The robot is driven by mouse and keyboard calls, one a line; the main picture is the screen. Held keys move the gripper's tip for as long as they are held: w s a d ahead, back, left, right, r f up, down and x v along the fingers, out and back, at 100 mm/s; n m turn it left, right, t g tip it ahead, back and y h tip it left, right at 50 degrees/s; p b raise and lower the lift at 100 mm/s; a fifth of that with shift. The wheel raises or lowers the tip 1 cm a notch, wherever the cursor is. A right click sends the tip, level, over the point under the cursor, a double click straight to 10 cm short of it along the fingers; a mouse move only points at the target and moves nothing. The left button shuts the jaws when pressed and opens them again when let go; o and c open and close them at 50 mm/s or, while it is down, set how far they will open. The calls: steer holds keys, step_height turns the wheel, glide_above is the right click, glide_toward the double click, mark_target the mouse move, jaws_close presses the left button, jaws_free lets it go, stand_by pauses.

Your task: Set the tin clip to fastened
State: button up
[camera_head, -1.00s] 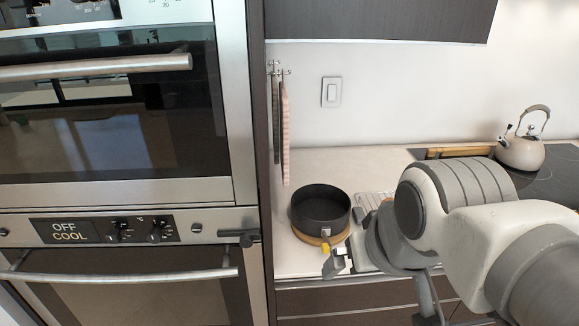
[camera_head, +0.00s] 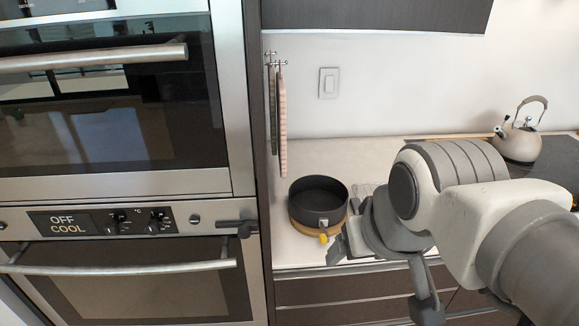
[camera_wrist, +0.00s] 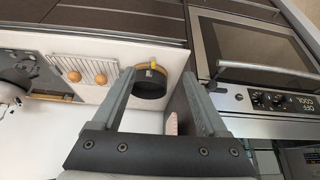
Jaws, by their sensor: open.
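I cannot tell the clip's exact setting. My gripper (camera_head: 338,248) is just right of the clip, partly hidden by my wrist. In the wrist view my gripper (camera_wrist: 159,74) is open and empty. The tin (camera_wrist: 150,88) and the yellow tip (camera_wrist: 152,65) appear between its fingers, with no clear contact.
Stacked ovens with a bar handle (camera_head: 120,267) and a dark knob-like lever (camera_head: 238,228) stand left. A wire rack (camera_wrist: 85,72) with round brown items lies beside the tin. A kettle (camera_head: 518,143) stands at the back right.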

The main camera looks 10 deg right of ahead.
steer(key=shift+g+h, duration=0.3)
steer(key=shift+g, duration=0.4)
steer(key=w, duration=0.1)
steer(key=w+r, duration=0.1)
steer(key=w, duration=0.1)
steer(key=w+r, duration=0.1)
steer(key=shift+w+d+p, duration=0.15)
steer(key=shift+w+p, duration=0.15)
steer(key=shift+p, duration=0.1)
steer(key=c, duration=0.3)
steer(key=n+g+p, duration=0.1)
steer(key=g+p, duration=0.1)
steer(key=g, duration=0.2)
glide_above(323, 236)
step_height(323, 236, down, 5)
step_height(323, 236, down, 16)
steer(key=shift+f+b, duration=0.25)
steer(key=shift+b, duration=0.35)
steer(key=shift+c, duration=0.3)
jaws_close()
